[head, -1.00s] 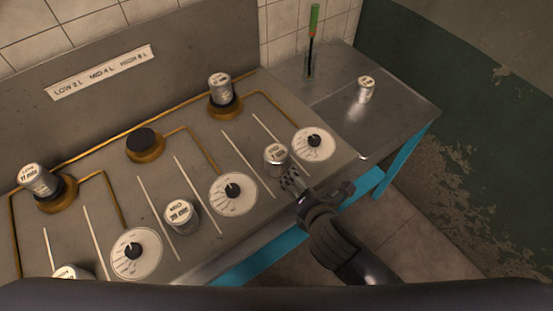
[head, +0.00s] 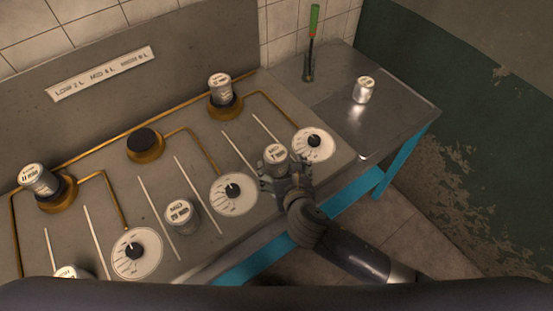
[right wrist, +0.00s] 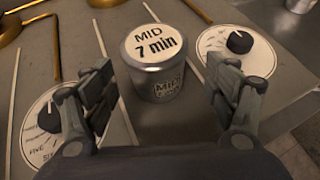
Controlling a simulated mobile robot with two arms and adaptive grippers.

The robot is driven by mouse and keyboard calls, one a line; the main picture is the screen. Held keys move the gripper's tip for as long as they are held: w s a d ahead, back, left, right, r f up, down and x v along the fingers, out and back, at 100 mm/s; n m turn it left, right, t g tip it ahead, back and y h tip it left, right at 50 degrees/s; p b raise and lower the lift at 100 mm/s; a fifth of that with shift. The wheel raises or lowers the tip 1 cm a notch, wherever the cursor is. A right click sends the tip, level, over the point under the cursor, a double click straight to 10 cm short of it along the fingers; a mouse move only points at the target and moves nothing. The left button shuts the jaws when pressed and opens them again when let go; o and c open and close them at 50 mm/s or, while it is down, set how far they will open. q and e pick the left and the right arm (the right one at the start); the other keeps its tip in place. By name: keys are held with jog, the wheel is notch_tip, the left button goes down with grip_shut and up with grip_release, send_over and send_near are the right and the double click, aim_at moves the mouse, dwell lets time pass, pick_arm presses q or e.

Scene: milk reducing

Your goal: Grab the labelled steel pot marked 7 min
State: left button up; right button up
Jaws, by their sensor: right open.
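The steel pot marked MID 7 min (right wrist: 160,72) stands upright on the stove top between two dials in the right wrist view. In the head view the same pot (head: 275,156) is near the front right edge of the stove, partly hidden by my right gripper (head: 282,178). In the right wrist view my right gripper (right wrist: 162,105) is open, its fingers on either side of the near side of the pot. My left gripper is not in view.
Other labelled pots stand on the stove: one at the front middle (head: 181,216), one on the back right burner (head: 220,88), one at the left (head: 38,180). The middle burner (head: 145,143) is empty. A steel side table (head: 385,115) holds another pot (head: 363,90).

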jog(key=x, duration=0.4)
jog(key=shift+w+a+p, duration=0.3)
jog(key=shift+w+a, duration=0.1)
jog(key=shift+r, duration=0.1)
jog(key=c, duration=1.3)
jog(key=shift+c, duration=0.2)
